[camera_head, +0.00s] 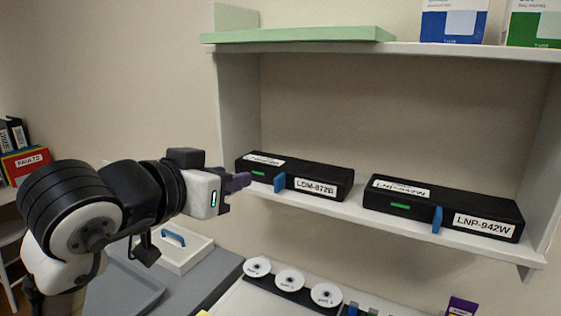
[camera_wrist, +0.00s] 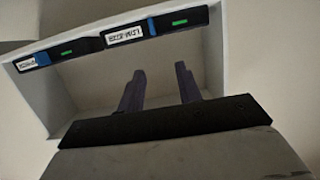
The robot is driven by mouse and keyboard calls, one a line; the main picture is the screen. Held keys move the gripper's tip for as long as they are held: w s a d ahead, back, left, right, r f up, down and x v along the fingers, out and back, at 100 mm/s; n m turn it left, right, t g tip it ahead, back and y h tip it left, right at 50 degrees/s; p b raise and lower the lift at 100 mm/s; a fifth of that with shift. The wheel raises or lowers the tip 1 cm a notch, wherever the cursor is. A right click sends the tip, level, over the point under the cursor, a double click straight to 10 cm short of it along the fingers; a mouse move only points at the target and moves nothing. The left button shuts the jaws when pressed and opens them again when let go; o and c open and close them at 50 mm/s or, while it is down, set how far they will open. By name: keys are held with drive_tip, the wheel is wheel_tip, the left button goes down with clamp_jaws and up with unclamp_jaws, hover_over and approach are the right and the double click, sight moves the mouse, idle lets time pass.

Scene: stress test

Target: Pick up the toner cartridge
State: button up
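Two black toner cartridges lie on the lower white shelf. In the head view, the left toner cartridge (camera_head: 330,178), labelled LDM-872B, has a blue tab and a green mark. The right toner cartridge (camera_head: 450,205), labelled LNP-942W, looks alike. Both show upside down in the wrist view, the LDM one (camera_wrist: 195,17) at top centre and the LNP one (camera_wrist: 90,45) at the left. My gripper (camera_head: 240,181) is at the left end of the LDM cartridge. Its purple fingers (camera_wrist: 160,70) are apart with nothing between them. Whether they touch the cartridge I cannot tell.
The upper shelf (camera_head: 440,49) holds a green slab (camera_head: 300,34) and boxes above the cartridges. A narrow gap separates the cartridges.

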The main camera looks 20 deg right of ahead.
drive_tip(key=d+f+g+y, duration=0.1)
drive_tip(key=f, duration=0.1)
drive_tip(key=p, duration=0.1)
approach(275, 186)
drive_tip(key=x, duration=0.3)
drive_tip(key=shift+p+x, duration=1.1)
drive_tip(key=shift+x, duration=1.95)
drive_tip(key=shift+c, duration=0.4)
clamp_jaws()
